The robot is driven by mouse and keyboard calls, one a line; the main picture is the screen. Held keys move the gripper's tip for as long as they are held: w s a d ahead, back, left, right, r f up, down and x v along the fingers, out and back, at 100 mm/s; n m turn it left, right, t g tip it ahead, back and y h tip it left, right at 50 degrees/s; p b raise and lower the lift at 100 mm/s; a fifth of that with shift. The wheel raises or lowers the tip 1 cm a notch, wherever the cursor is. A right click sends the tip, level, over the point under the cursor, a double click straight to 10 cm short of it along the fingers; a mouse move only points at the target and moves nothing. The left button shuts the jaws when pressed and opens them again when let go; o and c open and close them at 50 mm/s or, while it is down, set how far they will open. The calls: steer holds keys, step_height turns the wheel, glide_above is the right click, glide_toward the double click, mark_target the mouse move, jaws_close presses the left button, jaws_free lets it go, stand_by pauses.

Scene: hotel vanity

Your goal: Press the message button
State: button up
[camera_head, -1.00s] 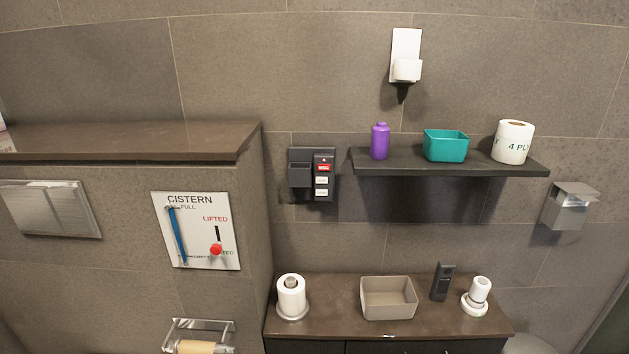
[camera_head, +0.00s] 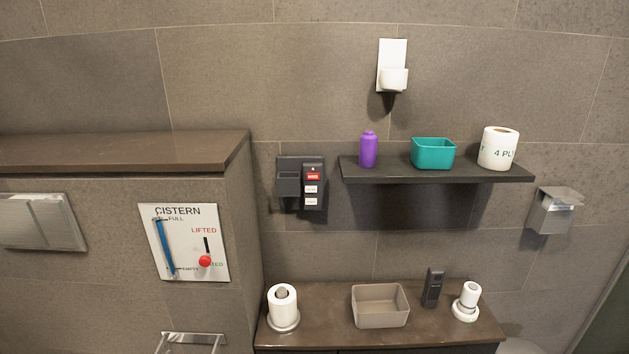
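A dark wall unit (camera_head: 288,184) hangs on the tiled wall between the cistern block and the shelf. Its right part is a button panel (camera_head: 313,200) with a red button (camera_head: 313,176) at the top and two white buttons below. The red button seems to carry the letters MSG, but the print is too small to be sure. The white buttons' text cannot be read. Nothing covers the panel. My gripper is not in view.
A dark shelf (camera_head: 436,176) to the right holds a purple bottle (camera_head: 368,150), a teal bin (camera_head: 433,153) and a paper roll (camera_head: 498,148). The counter (camera_head: 330,333) below holds a beige basket (camera_head: 380,313) and a black handset-like item (camera_head: 432,288). A cistern plate (camera_head: 190,270) is at left.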

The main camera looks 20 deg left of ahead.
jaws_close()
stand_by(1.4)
